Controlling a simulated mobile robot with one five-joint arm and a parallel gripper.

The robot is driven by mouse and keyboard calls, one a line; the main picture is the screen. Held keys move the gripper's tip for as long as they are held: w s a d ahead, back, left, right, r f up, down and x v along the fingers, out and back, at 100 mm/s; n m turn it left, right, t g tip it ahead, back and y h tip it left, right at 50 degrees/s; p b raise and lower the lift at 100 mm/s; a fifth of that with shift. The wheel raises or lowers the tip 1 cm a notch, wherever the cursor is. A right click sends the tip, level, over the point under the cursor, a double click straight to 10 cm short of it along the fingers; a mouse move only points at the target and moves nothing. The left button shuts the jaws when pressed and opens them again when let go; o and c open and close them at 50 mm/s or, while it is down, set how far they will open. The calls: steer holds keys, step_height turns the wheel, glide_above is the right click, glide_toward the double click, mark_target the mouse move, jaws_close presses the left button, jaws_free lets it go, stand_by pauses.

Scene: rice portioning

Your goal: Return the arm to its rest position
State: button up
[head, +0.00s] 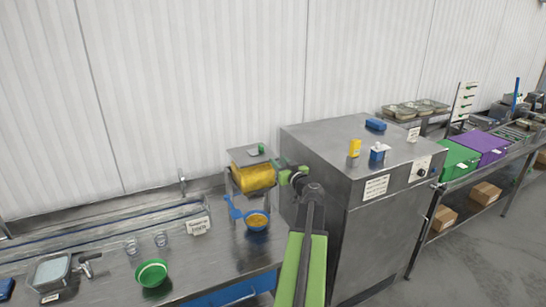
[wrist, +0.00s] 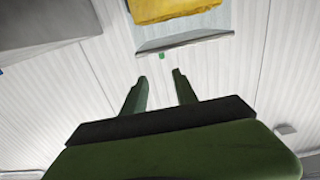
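My arm (head: 309,245), with a green link, reaches up from the bottom of the head view toward the back wall. My gripper (head: 281,170) is beside the right side of a yellow-filled dispenser (head: 254,178). In the wrist view my gripper (wrist: 161,80) shows two green fingers held apart with nothing between them. Part of the yellow dispenser (wrist: 175,8) and a grey panel (wrist: 185,42) show beyond the fingertips. Whether the gripper touches the dispenser cannot be told from the head view.
A large steel cabinet (head: 330,158) stands close right of my arm, with small bottles and a blue item on top. A blue bowl (head: 257,221) with yellow contents sits under the dispenser. A green bowl (head: 151,273) and glasses stand left on the steel counter (head: 205,262).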

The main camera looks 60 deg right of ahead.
steer(key=shift+s+a, duration=0.25)
steer(key=shift+s, duration=0.25)
steer(key=w+a+f+n+y+b, duration=0.15)
steer(key=w+a+f+y, duration=0.25)
steer(key=w+a, duration=0.45)
steer(key=w+a+f+n+y+b, duration=0.1)
steer(key=w+a+f+n+y, duration=0.2)
steer(key=w+a, duration=0.5)
steer(key=w+a+f+g+y+b, duration=0.1)
steer(key=w+a+f+y, duration=0.15)
steer(key=a, duration=0.45)
steer(key=w+a+f+n+g+y+b, duration=0.1)
steer(key=a+f, duration=0.3)
steer(key=a, duration=0.2)
steer(key=w+a+f+g+y+b, duration=0.1)
steer(key=w+a+f+y, duration=0.1)
steer(key=a+f, duration=0.35)
steer(key=a+f+n+g+y+b, duration=0.1)
steer(key=a+f+g, duration=0.35)
steer(key=a, duration=0.95)
steer(key=s+a+f+g+h+b, duration=0.2)
steer(key=s+a+f+g, duration=0.2)
steer(key=a, duration=0.6)
steer(key=s+a+f+g+h+b, duration=0.2)
steer(key=s+a+f, duration=0.4)
steer(key=a, duration=0.4)
steer(key=shift+s+a+f+g, duration=0.35)
steer(key=shift+f+g, duration=0.25)
steer(key=shift+g, duration=0.25)
